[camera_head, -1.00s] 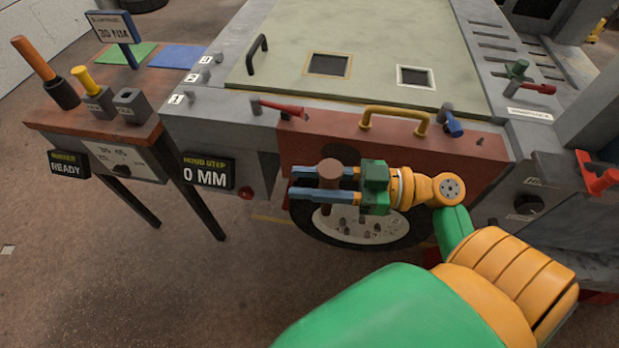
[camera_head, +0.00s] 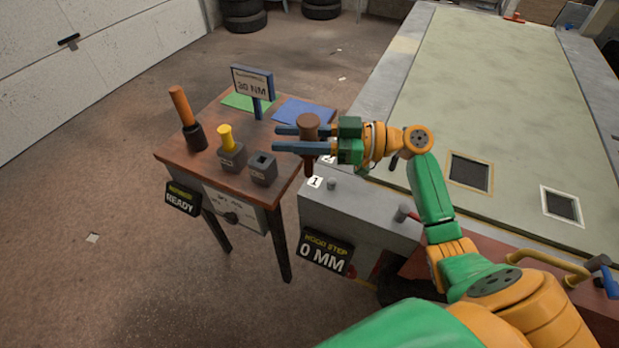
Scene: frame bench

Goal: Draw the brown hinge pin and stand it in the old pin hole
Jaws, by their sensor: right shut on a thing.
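The brown hinge pin (camera_head: 308,126) is upright between the fingers of my right gripper (camera_head: 302,138), its round head above them and its shank hanging below. My right gripper is shut on it, over the right edge of the small wooden table. On the table stand two grey blocks. The front one (camera_head: 263,168) has an empty square hole in its top; the other (camera_head: 231,158) holds a yellow pin (camera_head: 225,138). Their labels are too small to read, so I cannot tell which is the old pin hole. My left gripper is not in view.
An orange-handled tool (camera_head: 187,117) stands at the left of the wooden table (camera_head: 217,185). A 30 NM sign (camera_head: 252,84), a green mat (camera_head: 245,102) and a blue mat (camera_head: 303,112) are behind. The large bench with its pale green panel (camera_head: 480,90) fills the right.

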